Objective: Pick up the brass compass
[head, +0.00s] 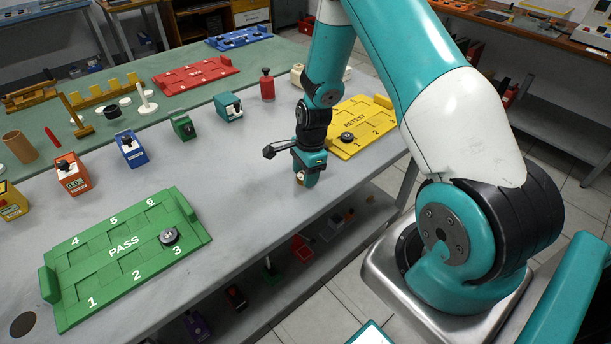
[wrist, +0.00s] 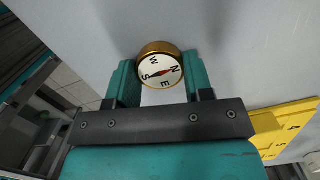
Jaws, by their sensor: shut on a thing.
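The brass compass (wrist: 160,68) is a round brass case with a white dial, the letters of the directions and a red and dark needle. In the wrist view it sits between the two teal fingers of my gripper (wrist: 159,85), which is shut on it. In the head view my gripper (head: 304,181) points down near the front edge of the grey table, and a small part of the compass (head: 299,180) shows at the fingertips. I cannot tell whether the compass touches the table.
A yellow RETEST tray (head: 357,150) with a dark round piece lies just right of my gripper. A green PASS tray (head: 75,287) holds a dark disc at left. Several coloured gauges and a red bottle (head: 267,85) stand behind. The grey table (head: 235,175) is bare left of my gripper.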

